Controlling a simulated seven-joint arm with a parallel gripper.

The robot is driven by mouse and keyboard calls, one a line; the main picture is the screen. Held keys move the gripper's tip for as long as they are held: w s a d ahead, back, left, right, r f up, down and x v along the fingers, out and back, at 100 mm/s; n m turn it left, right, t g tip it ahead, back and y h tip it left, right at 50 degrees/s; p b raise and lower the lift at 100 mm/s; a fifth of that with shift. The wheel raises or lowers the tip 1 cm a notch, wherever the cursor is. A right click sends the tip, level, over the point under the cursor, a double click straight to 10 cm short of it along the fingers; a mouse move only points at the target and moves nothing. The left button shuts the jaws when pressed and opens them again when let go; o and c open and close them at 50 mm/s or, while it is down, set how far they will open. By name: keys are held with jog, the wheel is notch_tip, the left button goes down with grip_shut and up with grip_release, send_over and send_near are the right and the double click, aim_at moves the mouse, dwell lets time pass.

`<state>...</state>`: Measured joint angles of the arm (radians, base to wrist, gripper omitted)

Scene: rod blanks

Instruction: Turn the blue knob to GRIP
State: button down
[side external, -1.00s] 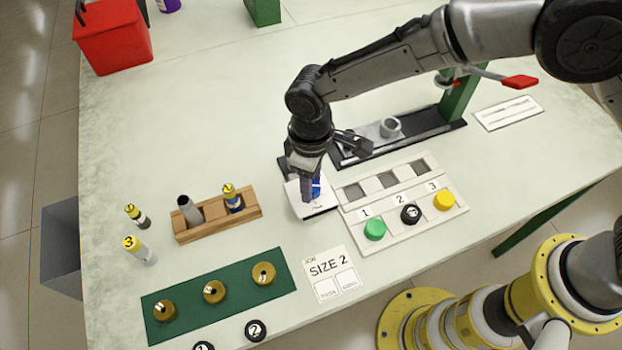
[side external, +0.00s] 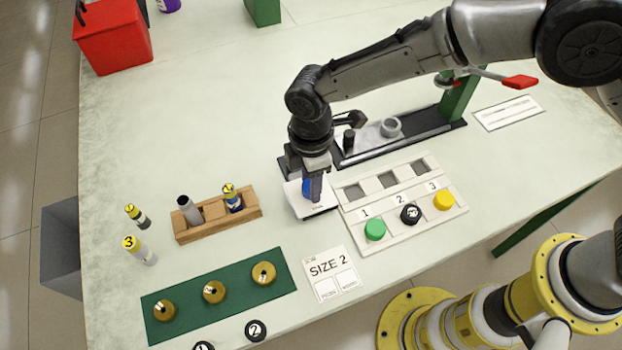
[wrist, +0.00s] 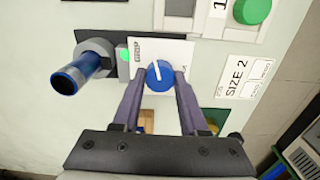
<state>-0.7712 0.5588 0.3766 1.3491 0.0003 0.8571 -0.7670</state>
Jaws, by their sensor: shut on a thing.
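The blue knob (wrist: 160,74) sits on a white panel (wrist: 172,48), between my gripper's two fingertips in the wrist view. Its white pointer line points up and slightly left in that view, roughly towards a small framed label (wrist: 138,50) that seems to read GRIP. Another label at the panel's right is mostly hidden. My gripper (side external: 312,196) is shut on the knob. In the side view, the fingers partly hide the blue knob (side external: 306,187).
A blue-ended cylinder (wrist: 70,80) stands left of the panel in the wrist view, near a green light (wrist: 125,56). Beside the panel are a board with green (side external: 375,229), black and yellow buttons and a wooden rack (side external: 216,214). A SIZE 2 card (side external: 332,275) lies in front.

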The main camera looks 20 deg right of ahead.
dwell(0.3)
jog(key=shift+c, duration=2.2)
grip_release()
jog(key=shift+r, duration=0.1)
notch_tip(320, 180, up, 14)
jog(key=shift+f, duration=0.2)
